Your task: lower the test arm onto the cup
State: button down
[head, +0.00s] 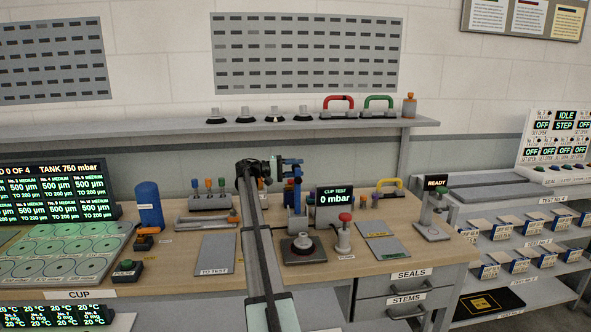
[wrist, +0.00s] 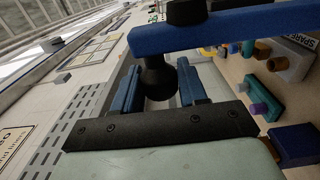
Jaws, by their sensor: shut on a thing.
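The blue test arm (head: 291,161) stands raised above the bench beside the CUP TEST display, which reads 0 mbar. In the wrist view the blue bar of the test arm (wrist: 235,27) crosses the top, with a dark knob (wrist: 157,80) attached at it. My gripper (head: 276,167) is at the test arm; in the wrist view its two blue fingers (wrist: 160,88) stand on either side of the knob, shut on it. A dark round cup (head: 302,241) sits on a grey base on the bench below, apart from the raised arm. My gripper partly hides the test arm.
The CUP TEST display (head: 334,199) stands right of the blue post. A red-topped valve (head: 343,234) is right of the cup base. A TO TEST plate (head: 215,254) lies to its left. A yellow handle (head: 390,184) and the READY stand (head: 433,210) are farther right.

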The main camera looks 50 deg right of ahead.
jog(key=s+a+f+m, duration=0.1)
jog(key=s+a+m, duration=0.7)
jog(key=s+a, duration=0.1)
jog(key=s+a+f+m, duration=0.3)
jog(key=f, duration=0.2)
jog(key=s+a+f+m, duration=0.3)
jog(key=f+m, duration=0.1)
jog(key=f, duration=0.2)
jog(key=shift+f, duration=0.2)
jog(key=c, duration=0.8)
grip_release()
jog(key=shift+o, duration=0.2)
jog(key=shift+w, duration=0.15)
jog(key=v, duration=1.2)
